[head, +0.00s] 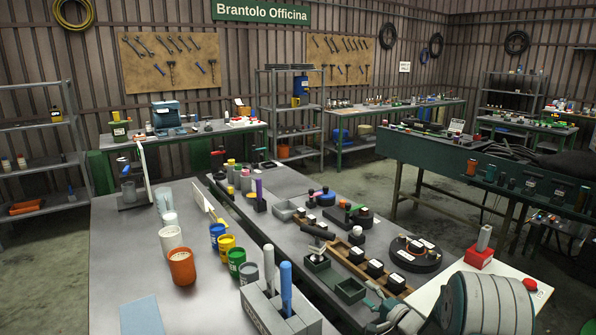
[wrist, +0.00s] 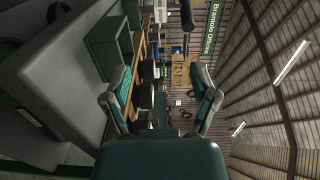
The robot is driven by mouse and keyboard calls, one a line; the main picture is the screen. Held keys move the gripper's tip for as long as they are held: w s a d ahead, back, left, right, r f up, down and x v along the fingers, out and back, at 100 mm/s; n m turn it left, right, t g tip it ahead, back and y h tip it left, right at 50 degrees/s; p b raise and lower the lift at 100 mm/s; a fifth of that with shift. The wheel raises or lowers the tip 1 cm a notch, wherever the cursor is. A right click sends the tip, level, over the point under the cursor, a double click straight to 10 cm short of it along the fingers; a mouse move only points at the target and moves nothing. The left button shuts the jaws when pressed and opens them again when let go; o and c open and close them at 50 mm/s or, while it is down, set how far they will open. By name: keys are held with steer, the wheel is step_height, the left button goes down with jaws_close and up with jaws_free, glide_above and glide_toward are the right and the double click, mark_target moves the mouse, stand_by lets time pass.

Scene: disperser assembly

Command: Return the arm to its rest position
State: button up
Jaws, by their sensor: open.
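My gripper (head: 386,312) shows at the bottom of the head view, in front of my pale grey and teal arm. It is over the front right part of the metal workbench (head: 115,255). In the wrist view my gripper (wrist: 160,88) has its two teal fingers spread wide, with nothing between them. The wrist view is rolled on its side and looks along the bench toward the back wall. Part of my wrist is hidden behind the arm in the head view.
Close to the gripper are small green bins (head: 350,290) and a wooden rack (head: 370,268) with black blocks. A grey holder (head: 262,312) with upright handles stands to the left. Several coloured cups, including an orange one (head: 181,268), stand farther left. A red block (head: 480,258) is behind my arm.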

steer(key=shift+s+a+r, duration=0.15)
steer(key=shift+a+r, duration=0.1)
steer(key=shift+r, duration=0.3)
steer(key=s+a+r+n+g+y, duration=0.1)
steer(key=s+a+r+n+g, duration=0.4)
steer(key=s, duration=0.3)
steer(key=s+a+r+n+g, duration=0.3)
steer(key=s+a+r+g, duration=0.2)
steer(key=s+a+r, duration=0.3)
steer(key=s+d+r+n+h, duration=0.1)
steer(key=s+d+h, duration=0.2)
steer(key=s, duration=0.5)
steer(key=s+d+r+n+h, duration=0.1)
steer(key=s+d+h, duration=0.2)
steer(key=s, duration=0.5)
steer(key=s+d+r+n+h, duration=0.1)
steer(key=s+d+h, duration=0.2)
steer(key=s+h, duration=0.2)
steer(key=s, duration=0.2)
steer(key=shift+s+r+t, duration=0.4)
